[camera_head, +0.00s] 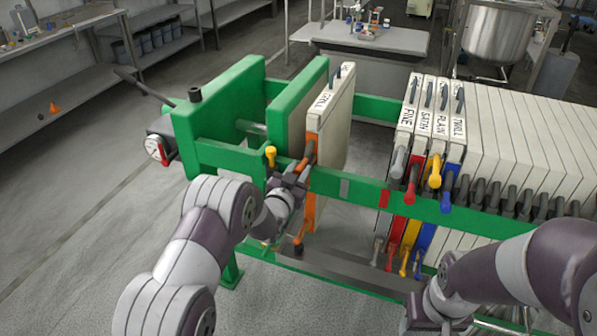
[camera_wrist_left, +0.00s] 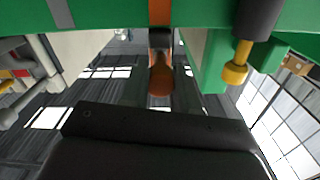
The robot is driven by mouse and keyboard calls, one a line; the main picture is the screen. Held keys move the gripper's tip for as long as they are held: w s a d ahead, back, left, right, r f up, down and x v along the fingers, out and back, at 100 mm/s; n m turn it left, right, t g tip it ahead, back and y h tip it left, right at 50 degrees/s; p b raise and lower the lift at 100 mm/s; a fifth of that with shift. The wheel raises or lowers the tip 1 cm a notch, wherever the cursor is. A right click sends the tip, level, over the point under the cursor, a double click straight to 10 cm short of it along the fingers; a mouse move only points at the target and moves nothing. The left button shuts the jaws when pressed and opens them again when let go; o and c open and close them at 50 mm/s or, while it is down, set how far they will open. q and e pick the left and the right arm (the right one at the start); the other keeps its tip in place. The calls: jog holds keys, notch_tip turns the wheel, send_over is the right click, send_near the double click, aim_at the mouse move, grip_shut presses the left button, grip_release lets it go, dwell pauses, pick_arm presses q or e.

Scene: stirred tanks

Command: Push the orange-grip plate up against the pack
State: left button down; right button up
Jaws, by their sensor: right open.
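The orange-grip plate (camera_head: 338,115) is a cream plate with an orange edge, standing upright on the green frame. A wide gap lies between it and the pack (camera_head: 520,130) on the right. Its orange grip (camera_head: 309,152) sticks out above the near green rail, and shows in the left wrist view (camera_wrist_left: 161,78). My left gripper (camera_head: 296,178) is at the near rail, close to this grip; its fingers are not clear, and contact cannot be told. My right gripper (camera_head: 420,316) is low at the right, open, partly hidden by its own wrist.
Plates with grey, red, yellow and blue grips (camera_head: 428,125) lead the pack. A green block (camera_head: 300,105) stands just left of the orange-grip plate. A yellow-tipped peg (camera_head: 270,156) rises near my left gripper. The near green rail (camera_head: 350,188) crosses in front.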

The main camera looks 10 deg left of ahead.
pick_arm(q)
jog(key=shift+d, duration=0.15)
jog(key=shift+s+d+f, duration=0.15)
jog(key=shift+d, duration=0.1)
jog(key=s+d+b, duration=0.2)
jog(key=d, duration=0.7)
jog(key=s+d+b, duration=0.3)
jog(key=d, duration=0.6)
jog(key=shift+d, duration=0.4)
